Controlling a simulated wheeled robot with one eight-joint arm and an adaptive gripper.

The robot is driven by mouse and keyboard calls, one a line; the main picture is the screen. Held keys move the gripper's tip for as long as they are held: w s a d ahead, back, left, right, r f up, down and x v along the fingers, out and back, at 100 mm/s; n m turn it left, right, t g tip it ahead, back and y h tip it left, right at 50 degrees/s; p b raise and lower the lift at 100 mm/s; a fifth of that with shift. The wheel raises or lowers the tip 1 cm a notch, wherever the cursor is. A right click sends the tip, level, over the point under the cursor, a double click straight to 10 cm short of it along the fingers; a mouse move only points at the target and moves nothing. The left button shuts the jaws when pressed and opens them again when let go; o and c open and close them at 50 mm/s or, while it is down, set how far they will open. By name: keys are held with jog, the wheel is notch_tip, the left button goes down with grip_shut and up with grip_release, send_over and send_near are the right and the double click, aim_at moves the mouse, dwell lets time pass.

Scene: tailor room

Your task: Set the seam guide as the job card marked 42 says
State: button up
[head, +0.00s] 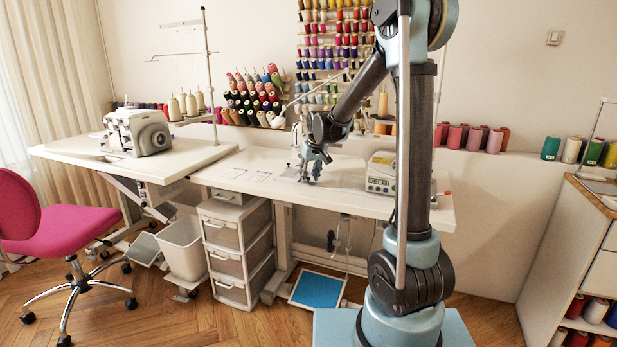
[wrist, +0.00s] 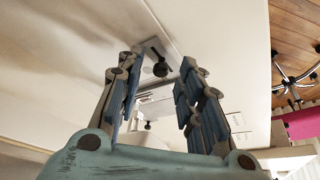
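My gripper (head: 312,172) is over the white sewing table (head: 330,192), at the sewing machine (head: 298,150), which is partly hidden behind my arm. In the wrist view my gripper (wrist: 160,72) is open, with its two blue-padded fingers apart. A metal plate (wrist: 151,46) with a dark knob (wrist: 160,69) shows beyond and between the fingertips, and no finger visibly touches it. I cannot tell for sure which part is the seam guide. Two pale cards, a left one (head: 231,171) and a right one (head: 259,177), lie left of the machine. Their marks are too small to read.
A control box (head: 381,173) with a display stands on the table right of my gripper. A serger (head: 137,132) sits on the left table. The tabletop around the cards is clear.

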jog(key=shift+f, duration=0.1)
grip_shut()
jog(key=shift+s+d, duration=0.1)
jog(key=shift+d, duration=0.4)
grip_release()
jog(key=v, duration=1.2)
jog(key=shift+d, duration=0.1)
